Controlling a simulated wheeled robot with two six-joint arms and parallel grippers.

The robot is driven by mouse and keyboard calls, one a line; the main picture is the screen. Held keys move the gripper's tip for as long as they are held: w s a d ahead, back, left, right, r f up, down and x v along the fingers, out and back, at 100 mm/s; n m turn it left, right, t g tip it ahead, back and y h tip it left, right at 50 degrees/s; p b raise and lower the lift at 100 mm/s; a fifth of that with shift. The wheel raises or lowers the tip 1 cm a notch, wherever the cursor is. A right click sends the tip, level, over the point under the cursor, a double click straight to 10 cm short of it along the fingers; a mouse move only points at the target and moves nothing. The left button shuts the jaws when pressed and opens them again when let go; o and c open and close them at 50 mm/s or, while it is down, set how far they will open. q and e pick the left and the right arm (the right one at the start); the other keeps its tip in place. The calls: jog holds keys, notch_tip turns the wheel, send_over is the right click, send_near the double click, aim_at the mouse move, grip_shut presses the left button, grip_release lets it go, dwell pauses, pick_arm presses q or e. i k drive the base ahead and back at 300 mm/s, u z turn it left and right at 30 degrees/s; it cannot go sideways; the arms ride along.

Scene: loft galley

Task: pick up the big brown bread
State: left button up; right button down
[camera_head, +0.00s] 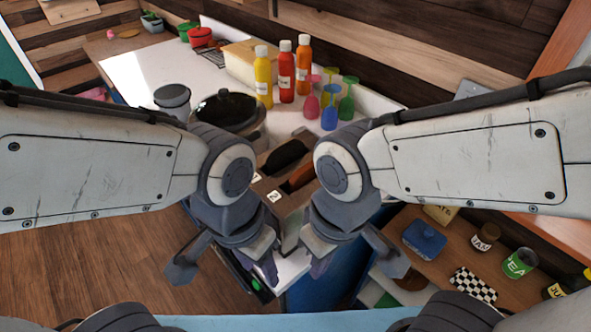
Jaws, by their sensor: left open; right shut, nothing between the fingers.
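Two elongated loaf-like items lie on the counter between my forearms: a very dark one (287,156) and a redder brown one (299,178), partly covered by my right wrist. I cannot tell for certain which is the big brown bread. My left gripper (264,268) is open and empty, pointing down in front of and below them in the picture. My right gripper (318,266) is shut and empty beside it, also pointing down. Neither gripper touches the loaves.
A dark-lidded pot (228,108) stands left of the loaves. Yellow (263,78), red (287,76) and orange (303,68) bottles and several coloured glasses (346,100) stand behind. Number cards (273,196) lie in front. A wooden shelf with jars (485,237) is at right.

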aim_at(287, 153)
jog(key=z, duration=0.1)
jog(key=k, duration=1)
jog(key=u, duration=0.8)
jog(key=i, duration=1.35)
jog(key=z, duration=0.65)
